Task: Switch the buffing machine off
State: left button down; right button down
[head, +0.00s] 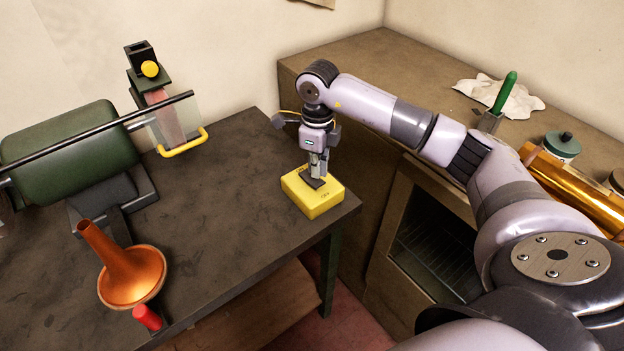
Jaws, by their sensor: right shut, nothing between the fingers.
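The buffing machine (62,152) is a dark green motor body on a stand at the left of the dark table, with a shaft running to the right. A yellow switch box (318,203) sits at the table's right corner, with a black switch plate (314,183) and small dark markings on top. My right gripper (317,176) points down over the box, shut and empty. Its fingertips are at the black plate and partly cover it; I cannot tell whether they touch or press it. My left gripper is not in view.
A copper horn bell (132,275) and a red-handled item (147,317) are at the table's front left. A yellow-handled guard (184,143) stands behind. The right bench (375,60) holds a green-handled tool (504,93), a white cloth (522,101) and a green-lidded jar (562,147). The table's middle is clear.

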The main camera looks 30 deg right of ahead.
aim_at(316, 181)
jog(key=shift+s+f+b, duration=0.1)
jog(key=shift+f+b, duration=0.95)
jog(key=shift+f, duration=0.35)
dwell(0.4)
jog(key=shift+r+p, duration=0.55)
jog(key=shift+r, duration=0.2)
jog(key=shift+r+p, duration=1.65)
jog(key=shift+r, duration=1.15)
